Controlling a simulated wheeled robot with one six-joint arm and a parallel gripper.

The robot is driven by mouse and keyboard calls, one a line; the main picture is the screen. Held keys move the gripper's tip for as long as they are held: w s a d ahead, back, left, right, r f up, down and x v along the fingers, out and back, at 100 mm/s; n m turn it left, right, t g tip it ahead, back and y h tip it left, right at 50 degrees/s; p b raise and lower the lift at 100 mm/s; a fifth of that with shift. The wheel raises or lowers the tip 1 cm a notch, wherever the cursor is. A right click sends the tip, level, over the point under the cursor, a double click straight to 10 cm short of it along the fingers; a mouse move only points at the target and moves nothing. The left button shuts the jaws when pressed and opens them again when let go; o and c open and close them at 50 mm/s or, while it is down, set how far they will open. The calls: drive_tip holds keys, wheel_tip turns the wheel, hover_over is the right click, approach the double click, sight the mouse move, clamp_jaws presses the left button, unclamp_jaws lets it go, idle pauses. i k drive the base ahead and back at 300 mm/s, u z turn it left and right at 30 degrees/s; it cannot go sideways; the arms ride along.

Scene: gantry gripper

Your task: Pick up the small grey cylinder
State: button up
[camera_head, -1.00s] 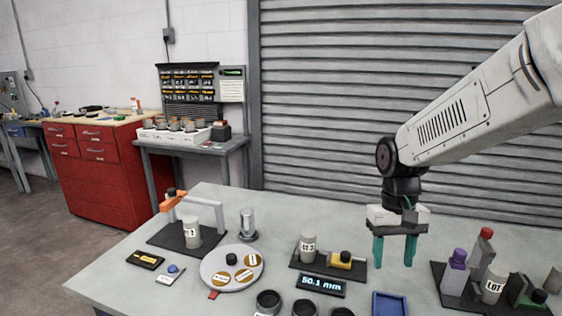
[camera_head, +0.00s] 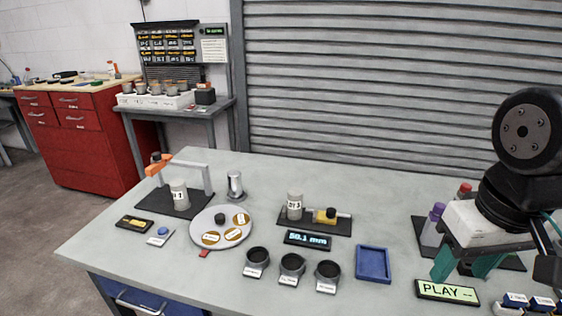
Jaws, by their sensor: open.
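Several grey cylinders stand on the table. A labelled grey cylinder (camera_head: 179,195) stands on the left black plate, under an orange-ended frame. Another labelled grey cylinder (camera_head: 294,205) stands on the middle black plate, beside a yellow block. A shiny metallic cylinder (camera_head: 235,186) stands on a dark base between them. I cannot tell which one the task means. My gripper (camera_head: 466,264), with green fingers, is at the right, over or in front of the right black plate. Its fingers are apart with nothing seen between them. It is well to the right of these three cylinders and hides part of the right plate.
A round turntable (camera_head: 221,244) with discs, three dark cups (camera_head: 292,264), a blue tray (camera_head: 373,264) and a display (camera_head: 307,240) fill the front. Purple-capped (camera_head: 434,222) and red-capped bottles stand near my gripper. A PLAY sign (camera_head: 447,291) lies at front right. The back middle is clear.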

sight(295, 194)
drive_tip(key=z, duration=0.05)
drive_tip(key=k, duration=0.5)
drive_tip(key=u, duration=2.55)
drive_tip(key=i, duration=1.5)
drive_tip(key=z, duration=3.05)
drive_tip(key=i, duration=0.5)
drive_tip(key=z, duration=0.05)
